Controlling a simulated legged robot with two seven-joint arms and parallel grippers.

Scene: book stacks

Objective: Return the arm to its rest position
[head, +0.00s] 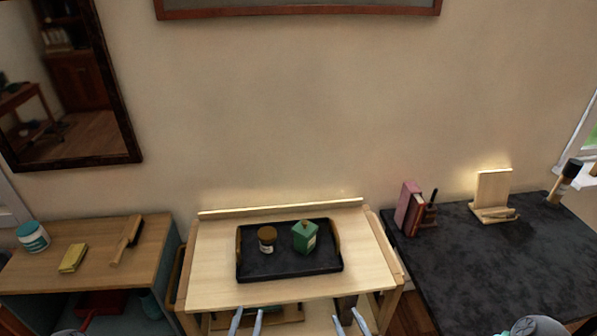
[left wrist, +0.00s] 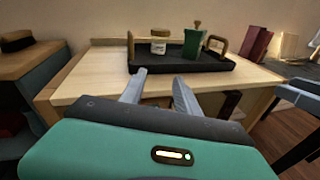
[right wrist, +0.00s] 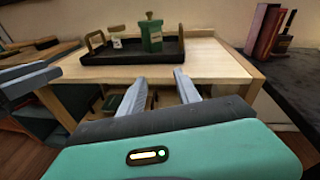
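My left gripper (head: 246,322) is at the bottom of the head view, in front of the wooden cart's near edge. Its fingers also show in the left wrist view (left wrist: 158,92), apart with nothing between them. My right gripper (head: 350,321) is to its right, also in front of the cart. In the right wrist view its fingers (right wrist: 160,88) are apart and empty. Both grippers are clear of the black tray (head: 290,273) on the cart top. A brown-lidded jar (head: 267,240) and a green canister (head: 305,237) stand on the tray.
The light wooden cart (head: 207,272) stands against the wall. On the left, a wooden cabinet (head: 95,275) holds a white-teal jar (head: 33,237), a yellow block (head: 73,258) and a brush (head: 127,240). On the right, a dark counter (head: 470,270) holds books (head: 408,209), a wooden stand (head: 492,194) and a mallet (head: 565,178).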

